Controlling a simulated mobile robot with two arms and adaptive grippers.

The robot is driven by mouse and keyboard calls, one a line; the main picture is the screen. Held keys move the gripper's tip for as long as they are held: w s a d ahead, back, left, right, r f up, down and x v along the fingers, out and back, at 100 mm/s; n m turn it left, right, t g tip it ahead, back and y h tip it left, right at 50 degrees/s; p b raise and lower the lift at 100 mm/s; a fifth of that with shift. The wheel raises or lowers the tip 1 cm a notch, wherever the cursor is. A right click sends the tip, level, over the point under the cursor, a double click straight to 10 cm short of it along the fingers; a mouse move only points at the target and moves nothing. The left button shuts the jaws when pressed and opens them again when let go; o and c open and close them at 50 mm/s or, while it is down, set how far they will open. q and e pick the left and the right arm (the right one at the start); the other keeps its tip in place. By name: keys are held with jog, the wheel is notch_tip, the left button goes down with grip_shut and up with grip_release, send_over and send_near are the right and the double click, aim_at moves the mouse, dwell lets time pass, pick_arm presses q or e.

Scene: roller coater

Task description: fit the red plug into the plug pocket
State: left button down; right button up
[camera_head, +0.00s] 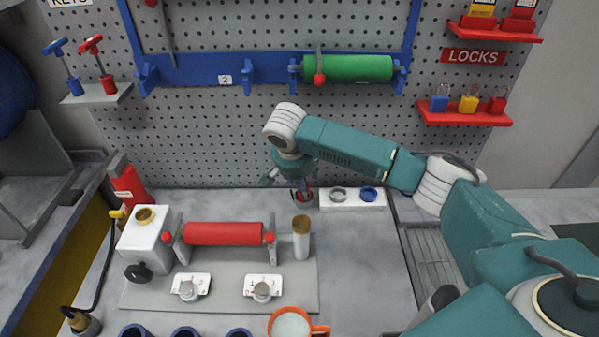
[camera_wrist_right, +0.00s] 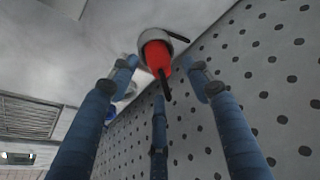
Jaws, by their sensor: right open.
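The red plug (camera_wrist_right: 157,56) shows in the right wrist view, seated in or against a grey ring, with a dark pin sticking out of its end. In the head view a small part of the red plug (camera_head: 306,190) shows at the back of the bench, mostly hidden by my right gripper (camera_head: 292,180). My right gripper is open above it. Its blue fingers stand around the plug, apparently apart from it. I cannot tell which fitting is the plug pocket; the grey ring (camera_wrist_right: 171,35) around the plug may be one holder. My left gripper is out of view.
Just right is a white block (camera_head: 352,205) with a grey and a blue ring. The perforated wall (camera_head: 220,140) rises close behind. A stand with a red roller (camera_head: 222,234) and a brass-topped cylinder (camera_head: 301,238) are left and in front. An orange mug (camera_head: 290,325) stands at the near edge.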

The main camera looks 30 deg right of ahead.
jog(key=b+v, duration=0.2)
jog(key=v, duration=0.8)
jog(key=shift+r, duration=0.25)
jog(key=shift+s+a+f, duration=0.15)
